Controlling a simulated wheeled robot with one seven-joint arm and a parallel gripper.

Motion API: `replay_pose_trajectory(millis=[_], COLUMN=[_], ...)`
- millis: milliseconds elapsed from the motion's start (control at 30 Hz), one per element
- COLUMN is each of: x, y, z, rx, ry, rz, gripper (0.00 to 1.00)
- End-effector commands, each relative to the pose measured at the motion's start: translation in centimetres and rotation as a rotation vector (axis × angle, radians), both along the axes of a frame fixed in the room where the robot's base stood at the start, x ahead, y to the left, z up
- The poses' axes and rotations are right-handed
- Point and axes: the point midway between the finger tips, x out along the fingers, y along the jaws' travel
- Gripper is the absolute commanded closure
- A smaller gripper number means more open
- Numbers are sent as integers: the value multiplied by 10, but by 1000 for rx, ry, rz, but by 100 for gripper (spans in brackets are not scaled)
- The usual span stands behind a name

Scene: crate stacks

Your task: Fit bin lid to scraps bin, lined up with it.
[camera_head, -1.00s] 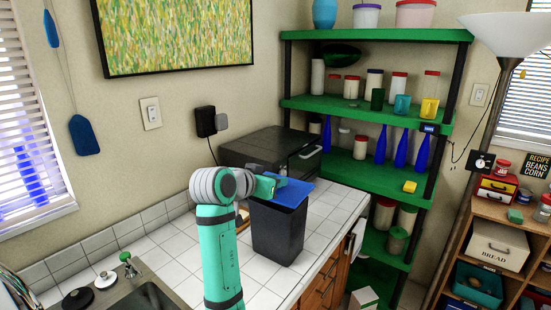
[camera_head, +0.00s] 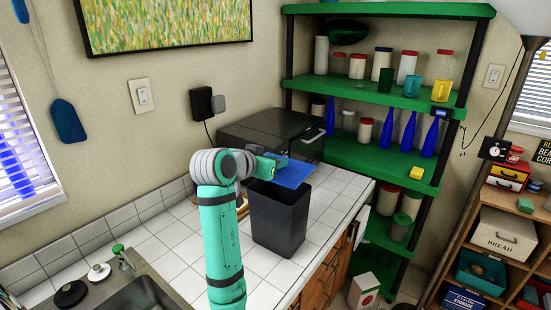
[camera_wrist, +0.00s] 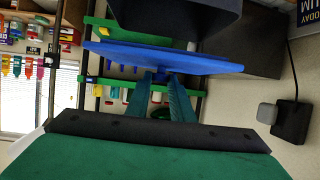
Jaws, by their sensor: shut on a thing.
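The blue bin lid (camera_head: 295,175) is in my gripper (camera_head: 274,160), above and toward the back right of the scraps bin's mouth. The lid looks tilted in the head view, and part of the bin's dark opening shows in front of it. The scraps bin (camera_head: 279,222) is a dark, tapered, upright bin on the tiled counter. The dark bin also shows at the top of the wrist view (camera_wrist: 190,16). The head view does not clearly show whether lid and bin touch.
A dark microwave (camera_head: 262,137) stands behind the bin. A green shelf unit (camera_head: 385,95) with jars and blue bottles is at the back right. The sink (camera_head: 140,295) is at the front left. Tiled counter (camera_head: 180,235) is clear left of my arm.

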Motion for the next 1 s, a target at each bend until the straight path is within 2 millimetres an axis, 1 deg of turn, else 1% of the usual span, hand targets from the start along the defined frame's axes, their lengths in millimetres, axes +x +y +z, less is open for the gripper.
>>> replay_pose_trajectory(millis=[300,533,733,1000], x=[0,0,0,0], y=[0,0,0,0], z=[-28,-45,-52,-54], rx=[0,0,0,1], ry=[0,0,-1,-2], rz=[0,0,0,1], gripper=[100,100,100,100])
